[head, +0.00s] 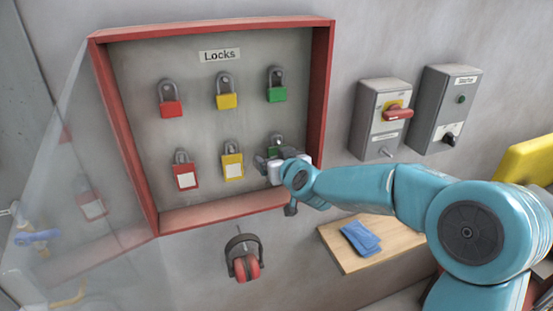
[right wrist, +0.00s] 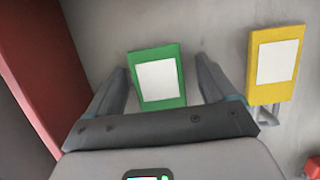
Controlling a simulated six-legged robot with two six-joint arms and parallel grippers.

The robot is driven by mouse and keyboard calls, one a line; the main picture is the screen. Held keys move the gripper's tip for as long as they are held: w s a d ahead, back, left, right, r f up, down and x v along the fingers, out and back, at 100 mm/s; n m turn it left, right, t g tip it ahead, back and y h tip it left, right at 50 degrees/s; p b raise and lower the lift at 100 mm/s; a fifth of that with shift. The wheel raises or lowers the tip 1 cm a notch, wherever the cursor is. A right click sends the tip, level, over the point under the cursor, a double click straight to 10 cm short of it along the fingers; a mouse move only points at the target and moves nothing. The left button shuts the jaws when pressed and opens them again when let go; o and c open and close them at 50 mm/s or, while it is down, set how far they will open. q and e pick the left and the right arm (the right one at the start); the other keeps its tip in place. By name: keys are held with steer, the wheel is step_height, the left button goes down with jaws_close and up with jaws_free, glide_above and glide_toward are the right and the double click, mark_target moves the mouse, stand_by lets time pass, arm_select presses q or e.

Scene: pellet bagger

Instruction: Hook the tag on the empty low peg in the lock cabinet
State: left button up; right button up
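The green tag (right wrist: 160,76) with a white label hangs at the right end of the lower row in the lock cabinet (head: 323,100). In the head view only its upper part (head: 275,142) shows; my right gripper (head: 274,157) hides the rest. In the right wrist view the gripper's two fingers stand on either side of the tag, with a clear gap on one side, so the gripper is open around it. The tag is slightly tilted. My left gripper is out of view.
A yellow tag (head: 232,165) and a red tag (head: 186,176) hang left of it. Red, yellow and green padlocks (head: 277,92) hang above. The cabinet's clear door (head: 75,160) is swung open left. Ear defenders (head: 243,262) hang below; a wooden shelf (head: 375,255) holds a blue cloth (head: 360,238).

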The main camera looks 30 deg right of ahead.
steer(key=shift+s+r, duration=0.1)
steer(key=p+v, duration=0.2)
steer(key=v, duration=1.4)
steer(key=w+a+f+n+g+y+b, duration=0.1)
steer(key=a+f+n+g+y+b, duration=0.2)
steer(key=f, duration=1.1)
steer(key=a+f+g, duration=0.3)
steer(key=a+f, duration=0.2)
steer(key=f, duration=0.9)
steer(key=s+a+f+m+g+y+b, duration=0.1)
steer(key=s+a+f+g+y, duration=0.1)
steer(key=s+a+f+g, duration=0.2)
steer(key=s+a+f+m+g+y, duration=0.1)
steer(key=s+a+f+g+y, duration=0.1)
steer(key=s+a+f, duration=0.6)
steer(key=shift+s+a+f+g+b, duration=0.4)
steer(key=shift+s+f+g, duration=0.5)
steer(key=shift+s+f, duration=2.75)
